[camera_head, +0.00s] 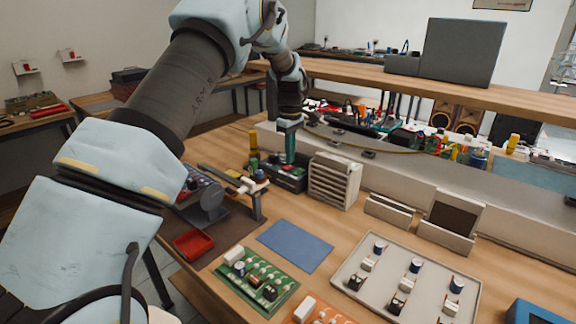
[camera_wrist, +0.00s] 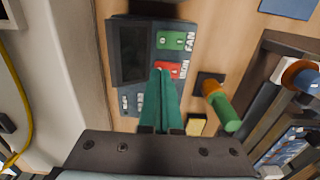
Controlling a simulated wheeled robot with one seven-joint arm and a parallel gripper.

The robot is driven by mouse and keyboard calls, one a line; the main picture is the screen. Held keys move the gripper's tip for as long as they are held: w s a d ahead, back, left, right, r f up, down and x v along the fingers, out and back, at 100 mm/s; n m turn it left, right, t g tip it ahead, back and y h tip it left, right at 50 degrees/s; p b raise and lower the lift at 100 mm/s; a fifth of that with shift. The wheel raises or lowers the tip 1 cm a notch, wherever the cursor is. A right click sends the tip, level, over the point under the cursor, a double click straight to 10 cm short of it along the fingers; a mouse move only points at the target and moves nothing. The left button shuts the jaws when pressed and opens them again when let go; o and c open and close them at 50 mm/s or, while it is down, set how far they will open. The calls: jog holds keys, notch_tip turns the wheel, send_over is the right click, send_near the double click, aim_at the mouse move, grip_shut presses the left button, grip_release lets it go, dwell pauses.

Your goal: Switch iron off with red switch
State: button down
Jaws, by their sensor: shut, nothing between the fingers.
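A dark grey control box (camera_wrist: 130,90) lies below my gripper in the wrist view. It has a dark screen, a green switch (camera_wrist: 175,40) labelled FAN and a red switch (camera_wrist: 173,67) whose label reads IRON, partly covered. My gripper (camera_wrist: 161,73) is shut and empty, its green fingers pointing down at the box. The fingertips overlap the left part of the red switch; I cannot tell whether they touch it. In the head view my gripper (camera_head: 290,161) stands over the box (camera_head: 291,183), and the switches are hidden or too small to make out.
An orange and green handle-like object (camera_wrist: 222,106) stands just right of the box in the wrist view. A beige slotted rack (camera_head: 335,181) is close by on the right in the head view. A blue mat (camera_head: 295,246) lies in front, with a parts tray (camera_head: 346,268) farther right.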

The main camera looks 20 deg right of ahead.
aim_at(290, 166)
notch_tip(290, 166, up, 6)
jog(key=p, duration=0.3)
jog(key=shift+f+p, duration=0.15)
jog(key=shift+p, duration=0.2)
jog(key=shift+m, duration=0.5)
jog(key=a+r, duration=0.1)
jog(key=a, duration=0.2)
jog(key=a+r, duration=0.1)
jog(key=a, duration=0.3)
jog(key=a+r, duration=0.1)
jog(key=a, duration=0.3)
jog(key=shift+w+a, duration=0.25)
jog(key=s+a+r+m, duration=0.1)
jog(key=s+a, duration=0.2)
jog(key=a, duration=0.3)
jog(key=s+a+r+m+t, duration=0.1)
jog(key=s+a, duration=0.2)
jog(key=a, duration=0.4)
jog(key=s+a+m, duration=0.1)
jog(key=s+a, duration=0.2)
jog(key=a, duration=0.3)
jog(key=s+a+m, duration=0.2)
jog(key=s+a, duration=0.6)
jog(key=s, duration=0.3)
jog(key=shift+s+a+f+m+t, duration=0.2)
jog(key=shift+a+f+m+t, duration=0.1)
jog(key=shift+f, duration=0.05)
